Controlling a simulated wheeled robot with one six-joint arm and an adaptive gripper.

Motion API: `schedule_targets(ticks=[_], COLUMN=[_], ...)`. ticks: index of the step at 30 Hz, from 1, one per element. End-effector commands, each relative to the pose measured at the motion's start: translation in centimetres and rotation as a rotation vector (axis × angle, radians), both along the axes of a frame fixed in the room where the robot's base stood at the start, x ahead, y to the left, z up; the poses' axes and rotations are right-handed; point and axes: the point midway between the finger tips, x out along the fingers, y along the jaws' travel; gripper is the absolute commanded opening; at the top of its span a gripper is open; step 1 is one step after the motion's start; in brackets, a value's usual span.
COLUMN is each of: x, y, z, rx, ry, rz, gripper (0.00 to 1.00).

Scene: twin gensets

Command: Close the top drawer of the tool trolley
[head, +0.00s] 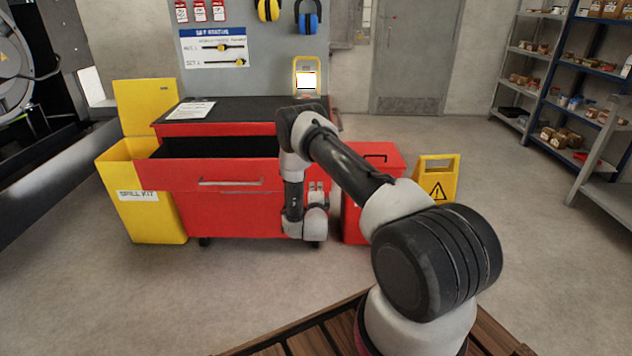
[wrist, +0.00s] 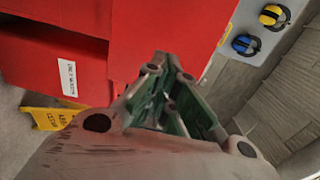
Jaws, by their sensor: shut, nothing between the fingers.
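The red tool trolley (head: 225,219) stands ahead in the head view, with a dark top. Its top drawer (head: 175,176) is pulled out toward me, and the dark inside shows behind the red front. A pale bar handle (head: 230,182) runs across that front. My arm comes down in front of the trolley's right end and hides part of it. My gripper (wrist: 166,80) is shut and empty in the wrist view, with its fingers pointing toward a large red trolley surface (wrist: 175,35). I cannot tell if they touch it. In the head view my fingers are not clearly visible.
A yellow spill kit bin (head: 150,210) stands open left of the trolley. A red bin (head: 384,160) and a yellow warning sign (head: 437,177) stand to its right. Shelving (head: 580,80) is at the far right. The floor before the trolley is clear.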

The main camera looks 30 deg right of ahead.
Motion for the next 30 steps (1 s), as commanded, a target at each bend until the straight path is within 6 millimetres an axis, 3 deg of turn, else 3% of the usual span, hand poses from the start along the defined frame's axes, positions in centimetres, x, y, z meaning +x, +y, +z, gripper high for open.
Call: schedule_targets(ticks=[3,9,30], x=[2.1,4.3,6.0], y=[-1.1,-2.2,-3.1], z=[0.0,0.0,0.0], rx=[0.0,0.001,-0.001], ry=[-0.001,0.0,0.0], rz=[-0.001,0.0,0.0], gripper=[0.0,0.0,0.0])
